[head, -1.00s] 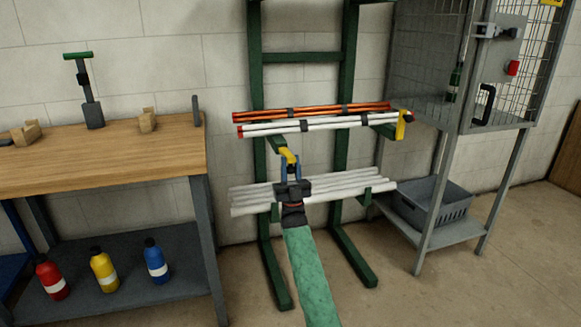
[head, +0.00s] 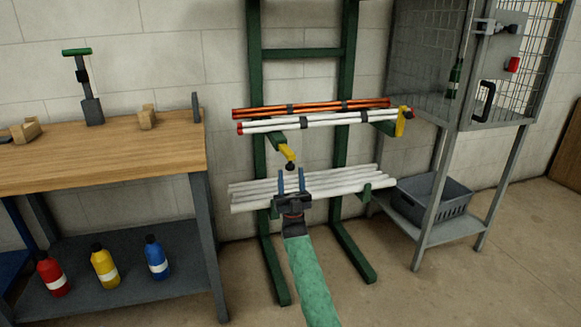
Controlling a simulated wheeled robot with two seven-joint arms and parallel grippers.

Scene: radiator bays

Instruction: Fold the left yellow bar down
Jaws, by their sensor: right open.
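The left yellow bar (head: 286,152) is at the front end of the upper left green rack arm (head: 277,138). It slants forward and down in line with that arm, its black tip (head: 290,167) at the low end. My right gripper (head: 291,179) is just below and in front of that tip, its two blue fingers apart with nothing between them. They look clear of the bar. The right yellow bar (head: 401,123) stands up at the end of the upper right arm, beside the pipe ends. My left gripper is not in view.
White pipes (head: 325,122) and orange pipes (head: 330,108) lie on the upper arms. More white pipes (head: 340,184) lie on the lower arms, behind my right gripper. A wooden bench (head: 100,155) stands left, a mesh cage (head: 430,70) right, with a grey crate (head: 435,205) below.

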